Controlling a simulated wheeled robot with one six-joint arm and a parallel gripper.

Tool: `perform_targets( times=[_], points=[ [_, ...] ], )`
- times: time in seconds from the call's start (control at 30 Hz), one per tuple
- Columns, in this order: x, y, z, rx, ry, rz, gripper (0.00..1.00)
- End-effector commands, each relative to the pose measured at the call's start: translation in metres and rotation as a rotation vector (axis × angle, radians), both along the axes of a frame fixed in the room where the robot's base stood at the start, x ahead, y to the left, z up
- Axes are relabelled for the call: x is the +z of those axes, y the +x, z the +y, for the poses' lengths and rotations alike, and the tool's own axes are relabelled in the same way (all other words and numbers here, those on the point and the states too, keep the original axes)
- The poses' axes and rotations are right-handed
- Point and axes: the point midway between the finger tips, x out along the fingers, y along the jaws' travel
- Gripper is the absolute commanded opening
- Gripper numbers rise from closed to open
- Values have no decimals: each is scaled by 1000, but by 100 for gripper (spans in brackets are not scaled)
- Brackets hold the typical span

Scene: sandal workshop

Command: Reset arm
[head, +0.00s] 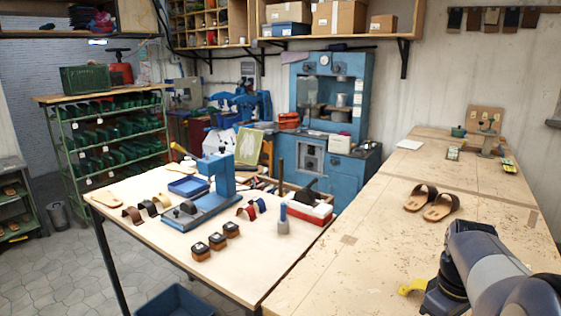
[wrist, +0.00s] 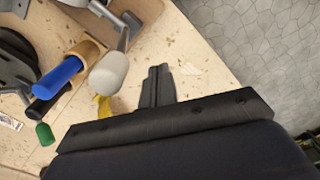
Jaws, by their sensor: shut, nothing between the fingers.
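My gripper (wrist: 159,72) shows in the wrist view with its two dark fingers together and nothing between them. It is over the pale wooden bench (wrist: 205,70), near the bench edge; the height above the top is hard to tell. In the head view my arm comes in at the lower right over the right-hand bench (head: 340,270), and the fingertips are not clearly seen there. A yellow piece (head: 412,288) shows beside the dark end of the arm. A yellow piece also shows left of the fingers in the wrist view (wrist: 104,106).
In the wrist view a blue handle (wrist: 58,78), a green handle (wrist: 45,134) and a pale rounded head (wrist: 108,74) lie left of my gripper. A pair of brown sandals (head: 433,201) sits on the right-hand bench. A blue press (head: 222,175) stands on the left table.

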Motion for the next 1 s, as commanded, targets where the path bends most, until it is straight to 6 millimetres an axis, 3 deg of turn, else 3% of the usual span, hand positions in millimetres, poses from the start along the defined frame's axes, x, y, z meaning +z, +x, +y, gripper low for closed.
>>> perform_targets(
  times=[0.37, 1.0],
  points=[
    [5, -3, -4, -3, 0, 0, 0],
    [72, 2, 2, -1, 0, 0, 0]
  ],
)
